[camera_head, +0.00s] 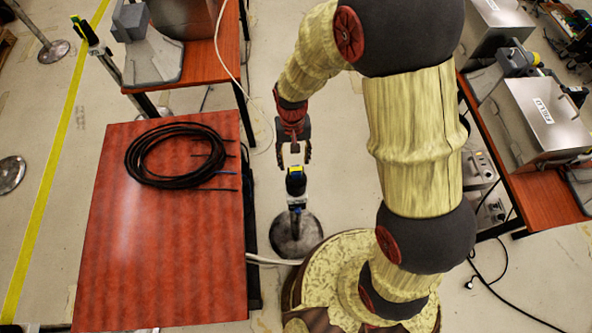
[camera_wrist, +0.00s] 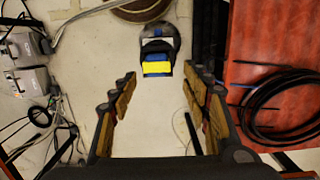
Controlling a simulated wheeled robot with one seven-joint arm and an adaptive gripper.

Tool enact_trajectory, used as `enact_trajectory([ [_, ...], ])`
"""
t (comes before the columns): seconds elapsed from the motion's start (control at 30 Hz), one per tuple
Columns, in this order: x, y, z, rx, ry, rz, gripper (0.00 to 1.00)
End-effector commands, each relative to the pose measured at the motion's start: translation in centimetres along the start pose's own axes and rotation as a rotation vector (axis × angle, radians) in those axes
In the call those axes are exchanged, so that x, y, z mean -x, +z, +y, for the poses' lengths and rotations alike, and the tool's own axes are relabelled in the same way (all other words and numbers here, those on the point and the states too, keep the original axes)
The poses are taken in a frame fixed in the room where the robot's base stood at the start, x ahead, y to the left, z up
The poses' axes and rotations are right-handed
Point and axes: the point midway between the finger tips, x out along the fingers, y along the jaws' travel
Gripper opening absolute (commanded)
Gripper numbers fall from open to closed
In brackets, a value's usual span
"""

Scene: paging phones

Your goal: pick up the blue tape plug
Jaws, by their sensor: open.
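A black post head with a blue and yellow piece, which looks like the blue tape plug (camera_head: 298,170), tops a stanchion (camera_head: 296,220) on the floor beside the table. In the wrist view the blue and yellow piece (camera_wrist: 157,68) shows in the upper middle, in line with the space between the fingers. My gripper (camera_head: 294,156) is open and empty, its fingertips close to the post head in the head view. The wrist view shows both fingers (camera_wrist: 160,80) spread apart. Whether the fingertips reach the depth of the plug is hard to tell.
A red-topped table (camera_head: 165,250) with a coiled black cable (camera_head: 175,155) stands left of the stanchion. My round base lies close to the right. Red benches with metal boxes (camera_head: 540,115) stand at the right. Another stanchion (camera_head: 90,35) stands at upper left.

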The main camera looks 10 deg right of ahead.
Motion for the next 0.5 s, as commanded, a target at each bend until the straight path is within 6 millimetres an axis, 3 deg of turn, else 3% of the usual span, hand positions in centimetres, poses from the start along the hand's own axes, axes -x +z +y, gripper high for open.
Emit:
enact_trajectory([
  [0.33,-4.4,0.5,0.5,0.001,0.0,-0.002,0.48],
  [0.5,-5.6,0.4,0.5,0.0,0.0,0.0,0.48],
])
